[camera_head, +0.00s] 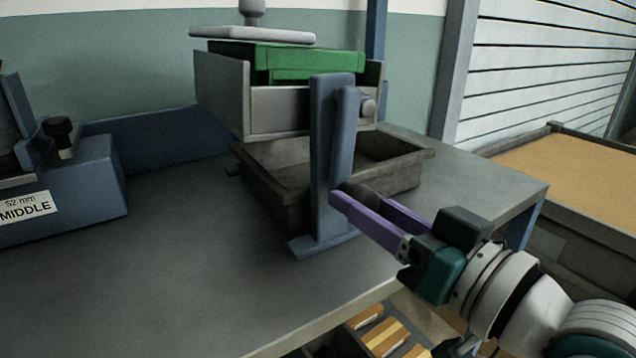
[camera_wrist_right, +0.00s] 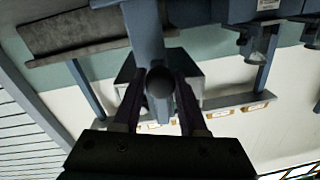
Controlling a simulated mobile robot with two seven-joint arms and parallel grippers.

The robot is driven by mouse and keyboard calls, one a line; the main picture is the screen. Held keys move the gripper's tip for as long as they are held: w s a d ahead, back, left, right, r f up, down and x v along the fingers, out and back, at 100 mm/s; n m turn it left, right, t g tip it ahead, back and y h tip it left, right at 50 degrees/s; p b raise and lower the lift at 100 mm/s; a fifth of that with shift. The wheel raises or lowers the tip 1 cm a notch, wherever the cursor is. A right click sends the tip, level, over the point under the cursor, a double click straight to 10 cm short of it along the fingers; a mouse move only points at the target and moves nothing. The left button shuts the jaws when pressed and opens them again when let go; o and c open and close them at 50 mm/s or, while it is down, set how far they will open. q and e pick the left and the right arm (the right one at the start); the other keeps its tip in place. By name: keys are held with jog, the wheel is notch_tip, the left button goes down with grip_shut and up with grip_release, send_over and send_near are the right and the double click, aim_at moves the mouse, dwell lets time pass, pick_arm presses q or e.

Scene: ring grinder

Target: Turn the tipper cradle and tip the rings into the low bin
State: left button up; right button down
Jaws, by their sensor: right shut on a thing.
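The tipper cradle (camera_head: 285,110) is a grey metal box that looks about level, held above the table beside a blue upright post (camera_head: 325,170). A green piece (camera_head: 290,62) sits in its top. I cannot make out any rings. The low bin (camera_head: 270,195) is a dark grey tray on the table directly below the cradle. My right gripper (camera_head: 356,196), with purple fingers, is low beside the post, shut on a dark round knob (camera_wrist_right: 160,82) at the end of a blue crank arm (camera_head: 346,130). The knob is mostly hidden in the head view. My left gripper is out of view.
A grey plate with a knob (camera_head: 252,34) shows above the cradle. A blue fixture labelled MIDDLE (camera_head: 65,190) stands at the left. The table (camera_head: 170,260) between is clear. A tan-topped container (camera_head: 570,175) stands at the right, and striped blocks (camera_head: 385,338) lie below the table's front edge.

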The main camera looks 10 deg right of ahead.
jog(key=shift+s+a+r+m+t+p, duration=0.5)
jog(key=shift+s+a+r+m+p, duration=0.9)
jog(key=shift+a+r+m+p, duration=3.5)
jog(key=d+r+m+p, duration=0.1)
jog(key=r+m+p, duration=0.1)
jog(key=m, duration=0.5)
jog(key=d+r+m+h+p, duration=0.1)
jog(key=r+m, duration=0.3)
jog(key=m, duration=0.4)
jog(key=shift+w+d+p, duration=0.2)
jog(key=shift+d+p, duration=0.2)
jog(key=shift+d, duration=0.1)
jog(key=shift+r, duration=0.15)
